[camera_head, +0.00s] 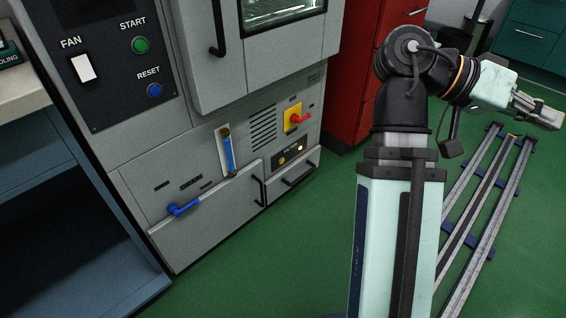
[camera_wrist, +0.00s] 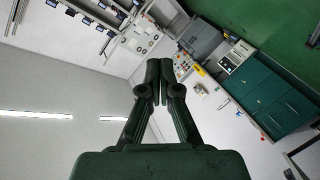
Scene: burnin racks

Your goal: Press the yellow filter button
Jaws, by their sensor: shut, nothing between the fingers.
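In the head view the grey cabinet (camera_head: 215,150) has a small dark panel marked FILTER (camera_head: 292,153) low on its front. A small yellow button (camera_head: 282,161) sits at the left of that panel, with a pale lit spot to its right. My gripper (camera_head: 553,117) is at the far right of the head view, well away from the panel and pointing away from the cabinet. In the wrist view my gripper (camera_wrist: 160,98) is shut, with nothing between the fingertips. The yellow button does not show in the wrist view.
A blue lever (camera_head: 184,208), a blue gauge tube (camera_head: 229,152) and black door handles stick out nearby. A green START button (camera_head: 141,45) and blue RESET button (camera_head: 155,90) are higher. Green floor (camera_head: 290,250) lies clear in front.

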